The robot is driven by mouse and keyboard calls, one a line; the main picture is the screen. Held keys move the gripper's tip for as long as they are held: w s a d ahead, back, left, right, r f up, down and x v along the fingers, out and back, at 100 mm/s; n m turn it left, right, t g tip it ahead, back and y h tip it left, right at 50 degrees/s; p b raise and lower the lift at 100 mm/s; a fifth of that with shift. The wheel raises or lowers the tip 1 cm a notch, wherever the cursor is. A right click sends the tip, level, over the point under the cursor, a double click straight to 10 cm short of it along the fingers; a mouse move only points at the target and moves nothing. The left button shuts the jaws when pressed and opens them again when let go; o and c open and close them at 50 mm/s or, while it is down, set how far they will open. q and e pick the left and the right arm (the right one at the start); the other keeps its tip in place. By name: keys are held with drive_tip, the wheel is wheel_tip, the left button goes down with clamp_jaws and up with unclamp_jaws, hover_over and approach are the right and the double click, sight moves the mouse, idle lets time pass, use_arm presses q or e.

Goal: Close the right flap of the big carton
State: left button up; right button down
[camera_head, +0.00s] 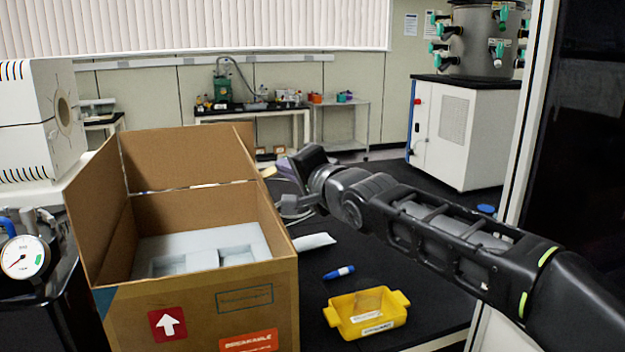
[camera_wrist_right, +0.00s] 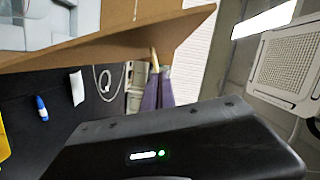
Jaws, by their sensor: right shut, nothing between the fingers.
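The big carton (camera_head: 200,305) stands open on the dark bench at the left in the head view, with white foam (camera_head: 205,245) inside. Its left flap (camera_head: 95,200) and back flap (camera_head: 185,158) stand up. I cannot make out the right flap clearly in the head view. In the right wrist view a cardboard edge (camera_wrist_right: 115,38) of the carton crosses the top, with foam beyond it. My right gripper (camera_head: 287,208) is shut and empty, just right of the carton's far right side; whether it touches the cardboard I cannot tell. My left gripper is not in view.
A yellow bin (camera_head: 367,313), a blue marker (camera_head: 339,272) and a white packet (camera_head: 313,241) lie on the bench right of the carton. A pressure gauge (camera_head: 24,257) stands at the left. A door frame (camera_head: 520,150) is at the right.

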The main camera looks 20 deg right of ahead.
drive_tip(key=shift+a+f+n+b, duration=0.25)
drive_tip(key=shift+a+n+b, duration=0.4)
drive_tip(key=shift+b, duration=0.8)
drive_tip(key=a+b, duration=0.1)
drive_tip(key=a+n+b, duration=0.1)
drive_tip(key=b, duration=0.1)
drive_tip(key=a+n+h+b, duration=0.1)
drive_tip(key=a+b, duration=0.1)
drive_tip(key=shift+s+a+f+n, duration=0.15)
drive_tip(key=shift+f+n, duration=0.1)
drive_tip(key=shift+f, duration=0.15)
drive_tip(key=a+f+n+g+h+b, duration=0.1)
drive_tip(key=a+f+n+h+b, duration=0.2)
drive_tip(key=a+f+n+b, duration=0.3)
drive_tip(key=shift+s+a+f+n, duration=0.3)
drive_tip(key=shift+a+f+n, duration=0.15)
drive_tip(key=shift+a+n, duration=0.45)
drive_tip(key=shift+f, duration=0.1)
